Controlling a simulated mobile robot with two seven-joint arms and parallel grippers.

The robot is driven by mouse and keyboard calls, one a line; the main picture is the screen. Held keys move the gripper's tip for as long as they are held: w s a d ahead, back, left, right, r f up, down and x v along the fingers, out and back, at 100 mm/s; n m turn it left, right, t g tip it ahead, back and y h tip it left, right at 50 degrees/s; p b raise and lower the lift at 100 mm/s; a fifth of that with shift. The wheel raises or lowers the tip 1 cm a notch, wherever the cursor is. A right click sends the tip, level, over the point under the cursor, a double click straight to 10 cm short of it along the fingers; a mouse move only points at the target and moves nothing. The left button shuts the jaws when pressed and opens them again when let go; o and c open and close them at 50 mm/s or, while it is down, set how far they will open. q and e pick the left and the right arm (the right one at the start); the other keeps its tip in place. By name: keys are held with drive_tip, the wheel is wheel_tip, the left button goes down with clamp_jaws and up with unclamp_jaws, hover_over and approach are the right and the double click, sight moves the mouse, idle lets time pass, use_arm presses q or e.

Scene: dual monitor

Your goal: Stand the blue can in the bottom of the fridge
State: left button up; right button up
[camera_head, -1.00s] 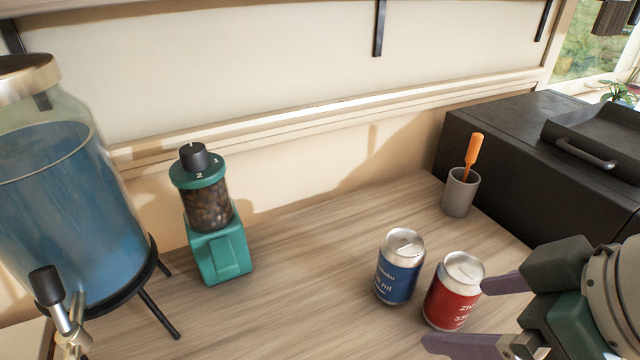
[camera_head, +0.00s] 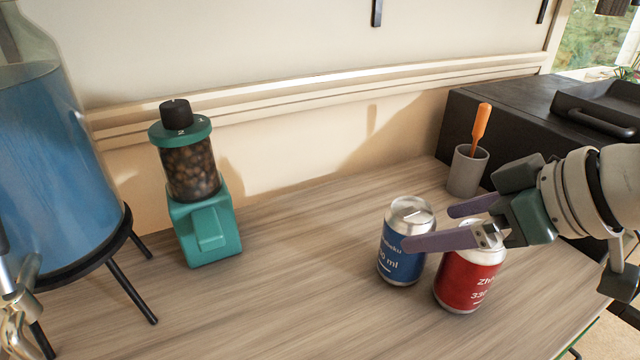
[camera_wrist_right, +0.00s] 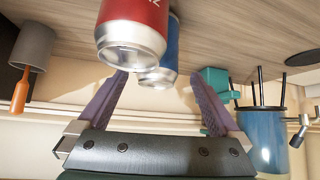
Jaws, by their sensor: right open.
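The blue can (camera_head: 398,262) stands upright on the wooden counter, just left of a red can (camera_head: 467,281). My right gripper (camera_head: 432,227) is open and empty, reaching in from the right with its purple fingers pointing at the blue can. In the head view, the nearer finger overlaps the blue can's right side and passes over the red can; contact cannot be told. In the right wrist view, the blue can (camera_wrist_right: 173,52) shows between the open fingers (camera_wrist_right: 158,98), partly hidden by the red can (camera_wrist_right: 132,28). The fridge and my left gripper are not in view.
A grey cup (camera_head: 467,172) with an orange-handled tool stands behind the cans, beside a black appliance (camera_head: 500,115). A teal grinder (camera_head: 207,228) and a blue-filled dispenser (camera_head: 50,170) are at left. The counter between grinder and cans is clear.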

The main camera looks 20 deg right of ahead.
sight(431, 224)
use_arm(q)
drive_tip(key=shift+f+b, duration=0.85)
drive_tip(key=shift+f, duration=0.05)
use_arm(e)
drive_tip(key=x, duration=0.5)
drive_tip(key=shift+w, duration=0.25)
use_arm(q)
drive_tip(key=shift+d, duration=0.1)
use_arm(e)
drive_tip(key=c, duration=0.5)
clamp_jaws()
